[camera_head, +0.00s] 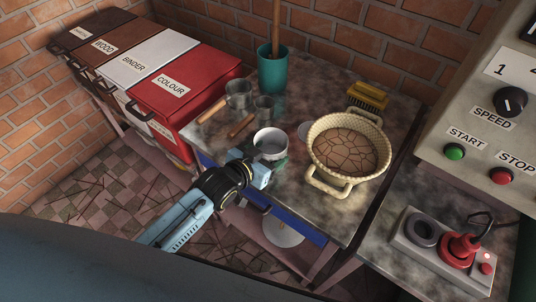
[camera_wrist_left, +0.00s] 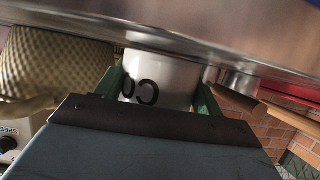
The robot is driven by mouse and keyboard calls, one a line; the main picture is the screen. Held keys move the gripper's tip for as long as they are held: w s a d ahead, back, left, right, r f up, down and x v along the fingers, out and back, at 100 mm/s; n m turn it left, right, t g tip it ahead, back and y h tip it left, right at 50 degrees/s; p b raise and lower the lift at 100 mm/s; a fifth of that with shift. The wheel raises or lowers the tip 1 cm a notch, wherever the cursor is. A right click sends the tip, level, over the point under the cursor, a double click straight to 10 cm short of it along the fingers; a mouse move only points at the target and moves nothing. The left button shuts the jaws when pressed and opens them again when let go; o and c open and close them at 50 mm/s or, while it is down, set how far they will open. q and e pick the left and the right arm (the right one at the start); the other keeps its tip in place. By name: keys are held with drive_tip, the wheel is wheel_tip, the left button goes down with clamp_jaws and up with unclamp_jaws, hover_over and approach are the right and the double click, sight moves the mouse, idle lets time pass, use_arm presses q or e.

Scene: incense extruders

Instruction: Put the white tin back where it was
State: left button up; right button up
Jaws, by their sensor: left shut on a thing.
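The white tin (camera_head: 270,146) is upright at the front edge of the worktable, left of the woven basket. My left gripper (camera_head: 262,168) reaches in from the front left and is shut on the tin. In the left wrist view the tin (camera_wrist_left: 160,82) sits between the two green fingers, with dark letters on its side, partly cut off. I cannot tell whether the tin's base touches the table. My right gripper is not in view.
Labelled bins (camera_head: 190,85) are left.

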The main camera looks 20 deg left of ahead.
use_arm(q)
drive_tip(key=shift+f, duration=0.2)
drive_tip(key=o, duration=1.1)
drive_tip(key=shift+c, duration=0.2)
drive_tip(key=shift+r, duration=0.1)
